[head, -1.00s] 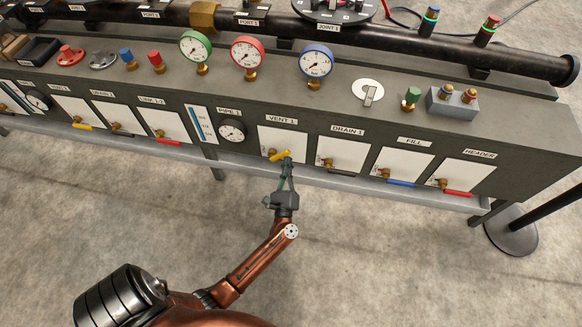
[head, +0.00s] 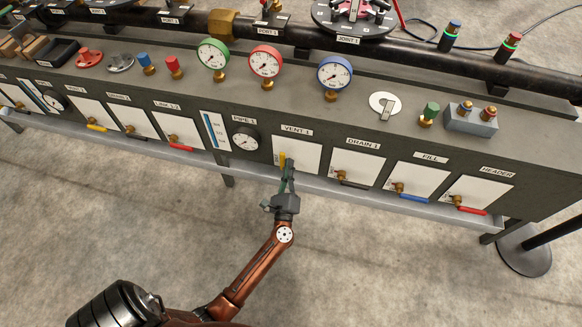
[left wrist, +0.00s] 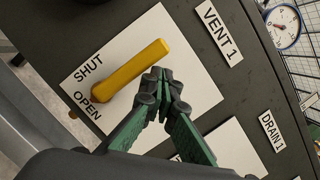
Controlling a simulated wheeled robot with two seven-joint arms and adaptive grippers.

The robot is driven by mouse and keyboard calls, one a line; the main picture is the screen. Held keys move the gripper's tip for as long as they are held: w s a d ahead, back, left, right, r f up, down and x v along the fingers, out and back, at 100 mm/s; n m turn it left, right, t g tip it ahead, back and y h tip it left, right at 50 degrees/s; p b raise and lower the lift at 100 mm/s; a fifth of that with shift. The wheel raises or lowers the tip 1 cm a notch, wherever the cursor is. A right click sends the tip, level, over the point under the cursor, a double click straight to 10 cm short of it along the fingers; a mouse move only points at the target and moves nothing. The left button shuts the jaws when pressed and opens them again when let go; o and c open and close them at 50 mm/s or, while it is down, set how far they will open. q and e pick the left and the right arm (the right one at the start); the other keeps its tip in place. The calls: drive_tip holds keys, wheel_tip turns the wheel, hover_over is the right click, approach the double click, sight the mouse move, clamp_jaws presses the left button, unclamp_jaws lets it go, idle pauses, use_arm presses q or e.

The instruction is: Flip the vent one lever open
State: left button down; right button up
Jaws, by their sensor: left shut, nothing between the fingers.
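The VENT 1 lever (head: 282,159) is a yellow handle at the lower left of a white panel (head: 304,155) on the front of the grey bench. In the left wrist view the lever (left wrist: 135,68) points toward the VENT 1 label, lying along the word SHUT, with OPEN printed near its pivot end. My left gripper (head: 288,164) is shut and empty in front of the panel. In the left wrist view its fingertips (left wrist: 162,82) are beside the lever's free half, on its right; I cannot tell if they touch. My right gripper is out of view.
To the right are the DRAIN 1 (head: 357,166), FILL (head: 417,182) and HEADER (head: 478,194) panels with their own levers. The PIPE 1 gauge (head: 245,138) is left of the VENT 1 panel. A ledge (head: 400,204) runs below. The floor in front is clear.

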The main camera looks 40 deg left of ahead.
use_arm(q)
drive_tip(key=shift+s+a+r, duration=0.1)
drive_tip(key=shift+a+r, duration=0.05)
drive_tip(key=shift+a, duration=0.15)
idle(0.4)
drive_tip(key=shift+d, duration=0.1)
drive_tip(key=s+d+p, duration=0.1)
drive_tip(key=s+d, duration=0.5)
drive_tip(key=d, duration=0.4)
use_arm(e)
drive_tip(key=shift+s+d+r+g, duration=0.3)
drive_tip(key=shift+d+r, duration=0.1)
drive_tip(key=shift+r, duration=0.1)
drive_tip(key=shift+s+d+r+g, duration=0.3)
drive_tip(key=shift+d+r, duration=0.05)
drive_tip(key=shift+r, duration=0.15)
use_arm(q)
drive_tip(key=shift+d, duration=0.1)
